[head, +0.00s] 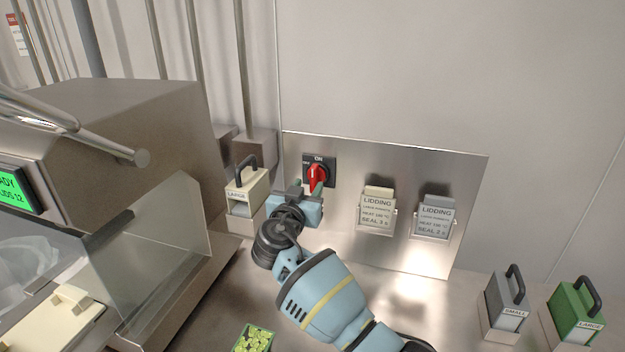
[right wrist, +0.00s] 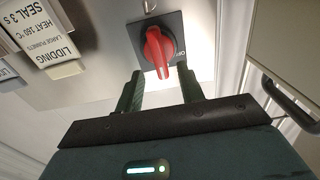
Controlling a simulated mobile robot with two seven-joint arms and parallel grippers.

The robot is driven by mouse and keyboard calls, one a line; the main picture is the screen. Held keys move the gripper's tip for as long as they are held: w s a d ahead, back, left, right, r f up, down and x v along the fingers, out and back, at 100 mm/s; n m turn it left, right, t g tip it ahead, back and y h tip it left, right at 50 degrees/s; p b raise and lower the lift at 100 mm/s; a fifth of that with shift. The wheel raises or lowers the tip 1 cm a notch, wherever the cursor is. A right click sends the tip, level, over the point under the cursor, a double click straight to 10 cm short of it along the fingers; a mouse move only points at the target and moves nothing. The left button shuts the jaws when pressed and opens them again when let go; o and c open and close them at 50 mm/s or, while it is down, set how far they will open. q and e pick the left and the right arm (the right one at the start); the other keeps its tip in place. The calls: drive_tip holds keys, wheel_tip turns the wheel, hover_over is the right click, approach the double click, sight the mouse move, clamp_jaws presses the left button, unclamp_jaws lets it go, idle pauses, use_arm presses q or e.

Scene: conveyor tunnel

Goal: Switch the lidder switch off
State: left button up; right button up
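The lidder switch is a red rotary knob (head: 317,174) on a black square plate (head: 331,164) marked ON at its top, fixed to a steel panel. The knob's handle looks roughly upright in the head view. My right gripper (head: 305,190) is just below and in front of the knob. In the right wrist view, its two dark green fingers (right wrist: 160,72) are apart, with the red knob (right wrist: 156,48) showing between and beyond their tips. Nothing is held, and I cannot tell whether a finger touches the knob. My left gripper is not in view.
Two LIDDING cards (head: 376,211) (head: 434,218) in holders hang right of the switch. A cream LARGE block (head: 244,192) with a black handle stands close left of my gripper. SMALL (head: 507,307) and green LARGE (head: 577,312) blocks stand right. A steel machine (head: 130,130) fills the left.

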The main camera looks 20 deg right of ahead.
sight(312, 179)
drive_tip(key=shift+x, duration=2.25)
clamp_jaws()
